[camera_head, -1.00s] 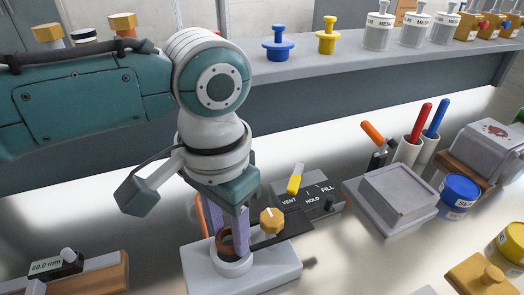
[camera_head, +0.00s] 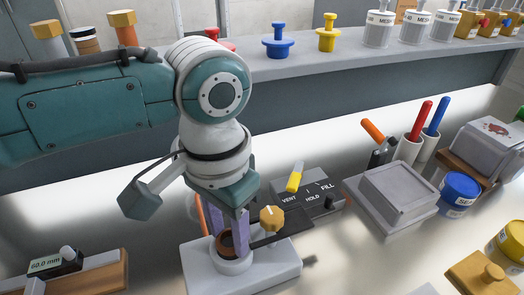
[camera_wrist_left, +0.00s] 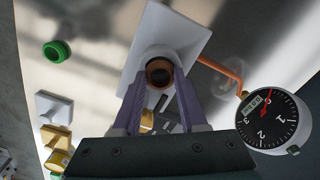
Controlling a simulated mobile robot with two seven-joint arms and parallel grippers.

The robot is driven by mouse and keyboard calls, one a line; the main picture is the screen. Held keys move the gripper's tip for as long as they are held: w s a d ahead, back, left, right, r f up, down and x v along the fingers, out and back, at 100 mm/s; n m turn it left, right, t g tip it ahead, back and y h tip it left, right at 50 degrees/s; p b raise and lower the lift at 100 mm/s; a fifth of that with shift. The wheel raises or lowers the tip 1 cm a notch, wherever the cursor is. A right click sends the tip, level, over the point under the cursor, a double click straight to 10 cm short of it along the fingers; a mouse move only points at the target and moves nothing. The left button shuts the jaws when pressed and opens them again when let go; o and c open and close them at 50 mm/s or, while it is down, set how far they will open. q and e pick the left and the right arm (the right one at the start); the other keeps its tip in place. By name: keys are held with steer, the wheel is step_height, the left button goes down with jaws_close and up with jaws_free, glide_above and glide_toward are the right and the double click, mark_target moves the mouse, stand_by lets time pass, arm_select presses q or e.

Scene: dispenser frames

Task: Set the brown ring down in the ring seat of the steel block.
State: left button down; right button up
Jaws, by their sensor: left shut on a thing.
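The brown ring (camera_head: 227,244) is between the lavender fingers of my left gripper (camera_head: 229,240), which is shut on it. The pale steel block (camera_head: 270,263) lies below, with a raised round seat (camera_head: 232,265) on its top. The ring is at the mouth of this seat; I cannot tell whether it rests fully in it. In the left wrist view the ring (camera_wrist_left: 158,72) shows as a dark-centred circle between the fingertips, over the block (camera_wrist_left: 178,38). The fingers hide part of the ring and seat. My right gripper is not in view.
A dial gauge (camera_wrist_left: 273,118) with an orange pipe (camera_wrist_left: 220,70) is near in the wrist view. A grey tray-like box (camera_head: 392,198) stands farther right.

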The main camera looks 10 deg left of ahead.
arm_select(q)
steer(key=shift+p, duration=0.65)
stand_by(0.8)
steer(key=shift+c, duration=1.8)
jaws_free()
steer(key=shift+r, duration=0.15)
steer(key=shift+r+p, duration=0.45)
steer(key=shift+p, duration=0.15)
step_height(320, 180, up, 6)
steer(key=p, duration=0.6)
steer(key=shift+p, duration=0.35)
steer(key=shift+f, duration=0.1)
